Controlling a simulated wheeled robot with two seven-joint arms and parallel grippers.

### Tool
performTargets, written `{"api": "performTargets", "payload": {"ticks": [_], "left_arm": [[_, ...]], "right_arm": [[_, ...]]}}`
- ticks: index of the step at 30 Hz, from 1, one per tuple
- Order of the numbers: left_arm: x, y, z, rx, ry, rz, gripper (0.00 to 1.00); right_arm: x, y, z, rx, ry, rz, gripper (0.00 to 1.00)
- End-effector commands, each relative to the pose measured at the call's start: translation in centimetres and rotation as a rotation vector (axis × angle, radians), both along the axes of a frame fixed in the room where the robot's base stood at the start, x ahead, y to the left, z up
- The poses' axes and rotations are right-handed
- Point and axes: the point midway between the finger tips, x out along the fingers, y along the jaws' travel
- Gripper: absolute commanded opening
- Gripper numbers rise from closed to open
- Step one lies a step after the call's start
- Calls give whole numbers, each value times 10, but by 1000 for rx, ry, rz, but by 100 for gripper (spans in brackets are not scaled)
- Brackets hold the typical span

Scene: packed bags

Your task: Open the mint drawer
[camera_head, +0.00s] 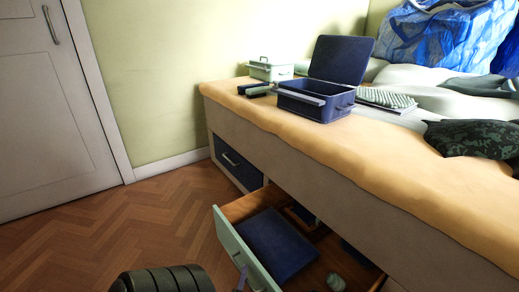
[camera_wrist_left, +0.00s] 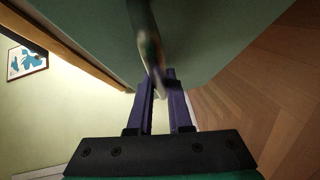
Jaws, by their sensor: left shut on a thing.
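The mint drawer (camera_head: 232,240) stands pulled out from the base of the bed, its inside showing in the head view. My left gripper (camera_head: 242,277) is at the drawer front, at the bottom edge of the head view and mostly cut off. In the left wrist view its purple fingers (camera_wrist_left: 163,82) are shut on the drawer handle (camera_wrist_left: 146,42), with the green drawer front (camera_wrist_left: 215,35) behind. My right gripper is not in view.
A closed dark blue drawer (camera_head: 236,162) is further along the bed base. On the bed's orange cover (camera_head: 330,140) stand an open dark blue box (camera_head: 312,104) and a pale green box (camera_head: 270,70). Wooden floor (camera_head: 140,225) is clear left of the drawer.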

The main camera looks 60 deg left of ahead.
Motion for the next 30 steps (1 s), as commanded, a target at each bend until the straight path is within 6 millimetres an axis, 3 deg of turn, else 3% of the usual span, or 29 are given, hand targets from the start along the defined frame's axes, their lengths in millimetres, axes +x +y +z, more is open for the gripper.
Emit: {"api": "performTargets", "payload": {"ticks": [3, 9, 25, 26, 27, 30], "left_arm": [[-23, -4, -2, -7, 6, -4, 0], [-45, -4, -2, -7, 4, -4, 0], [-54, -4, -2, -6, 2, -3, 0], [-54, -4, -2, -6, 2, -3, 29], [-54, -4, -2, -6, 2, -2, 44], [-54, -3, -2, -3, 1, -1, 47]], "right_arm": [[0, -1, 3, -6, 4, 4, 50], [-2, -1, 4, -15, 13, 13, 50], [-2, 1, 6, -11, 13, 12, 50], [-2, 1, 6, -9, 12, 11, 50], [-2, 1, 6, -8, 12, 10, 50], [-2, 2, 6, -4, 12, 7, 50]]}}
